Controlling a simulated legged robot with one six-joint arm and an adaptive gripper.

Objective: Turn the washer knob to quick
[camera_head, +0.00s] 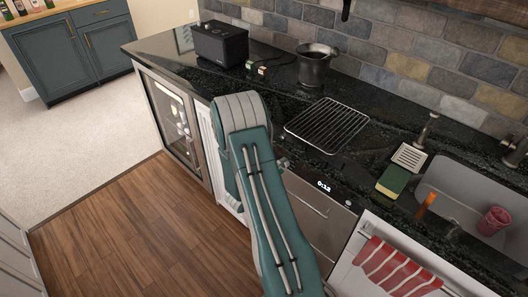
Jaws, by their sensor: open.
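A stainless appliance front (322,222) under the counter shows a lit display (323,187) reading 0:12. I take it for the washer, but its type is not clear. A small grey round part (284,163) sits at its upper left, right beside my arm. It may be the knob, but it is too small and partly covered to read its setting. My teal arm reaches up from the bottom middle and bends at a grey joint in front of the counter. It covers the left part of the appliance front. My gripper is not visible in this view.
A wire rack (327,124), metal bucket (315,67) and black box (221,45) stand on the dark counter (372,105). A sponge (393,181) lies by the sink (446,196). A striped towel (390,268) hangs right of the appliance. The wood floor (130,220) at left is clear.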

